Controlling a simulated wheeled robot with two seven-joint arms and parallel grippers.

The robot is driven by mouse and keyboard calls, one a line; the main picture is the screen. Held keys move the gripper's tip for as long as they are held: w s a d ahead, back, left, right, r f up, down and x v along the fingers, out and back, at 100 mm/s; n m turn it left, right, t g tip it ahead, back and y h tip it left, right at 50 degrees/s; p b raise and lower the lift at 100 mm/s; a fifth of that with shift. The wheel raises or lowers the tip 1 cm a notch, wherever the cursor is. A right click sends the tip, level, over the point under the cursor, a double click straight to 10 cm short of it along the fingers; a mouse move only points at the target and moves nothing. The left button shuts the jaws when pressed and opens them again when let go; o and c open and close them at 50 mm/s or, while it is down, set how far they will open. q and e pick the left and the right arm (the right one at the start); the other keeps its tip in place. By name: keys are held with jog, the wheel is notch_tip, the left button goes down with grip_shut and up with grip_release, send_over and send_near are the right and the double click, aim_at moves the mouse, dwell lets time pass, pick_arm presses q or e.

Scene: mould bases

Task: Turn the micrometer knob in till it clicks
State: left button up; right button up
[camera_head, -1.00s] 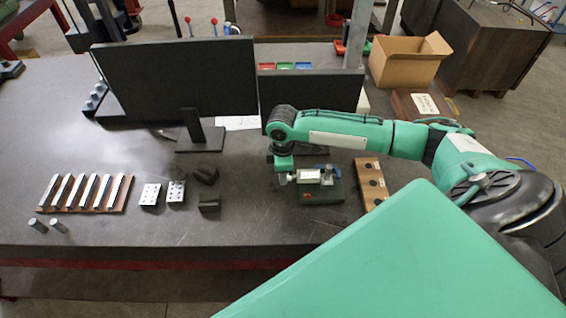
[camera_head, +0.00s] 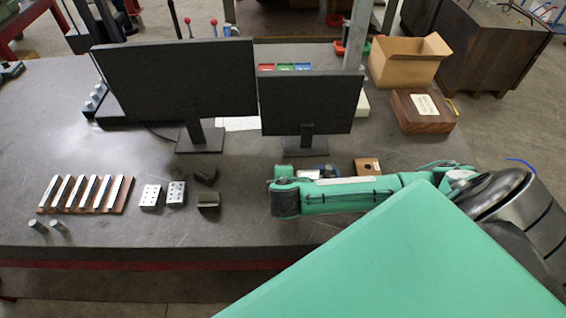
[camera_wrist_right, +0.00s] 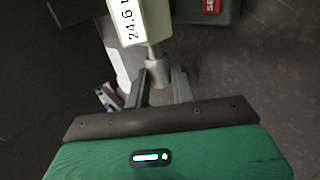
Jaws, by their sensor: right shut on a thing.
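In the right wrist view, the micrometer shows a white display block (camera_wrist_right: 134,20) with the reading "24.6", cut off at its right end. Below it is the grey cylindrical micrometer knob (camera_wrist_right: 157,75). My right gripper (camera_wrist_right: 160,84) has its two fingers on either side of the knob and is shut on it. In the head view, my right arm reaches in from the right and covers most of the micrometer; a blue part of it (camera_head: 323,169) shows just behind the arm. The right fingers are hidden there. My left gripper is in no view.
A green stand (camera_wrist_right: 205,12) with a red label is beside the display. On the bench are two dark monitors (camera_head: 175,80), a rack of metal bars (camera_head: 85,194), drilled metal blocks (camera_head: 176,192), dark blocks (camera_head: 208,200), and a partly hidden wooden holder (camera_head: 367,166).

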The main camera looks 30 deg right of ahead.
jog(key=t+h+b, duration=0.1)
jog(key=b, duration=0.1)
jog(key=f+t+h+b, duration=0.1)
jog(key=t+b, duration=0.1)
jog(key=t+h+b, duration=0.1)
jog(key=b, duration=0.1)
jog(key=shift+s+a+f+t, duration=0.15)
jog(key=shift+s+f+t, duration=0.15)
jog(key=shift+f+t, duration=0.1)
jog(key=shift+r+t+h+b, duration=0.15)
jog(key=shift+t+h+b, duration=0.55)
jog(key=shift+b, duration=0.7)
jog(key=o, duration=1)
jog(key=shift+r, duration=0.1)
jog(key=shift+s+a+y, duration=0.2)
jog(key=shift+s+y, duration=0.1)
jog(key=b+v, duration=0.1)
jog(key=v, duration=0.3)
jog(key=b+v, duration=0.2)
jog(key=v, duration=0.2)
jog(key=b+v, duration=0.1)
jog(key=v, duration=0.3)
jog(key=shift+s+a+f, duration=0.1)
jog(key=shift+s+f, duration=0.05)
jog(key=shift+f, duration=0.1)
jog(key=shift+s+a+r, duration=0.1)
jog(key=shift+s+a, duration=0.1)
jog(key=shift+s, duration=0.1)
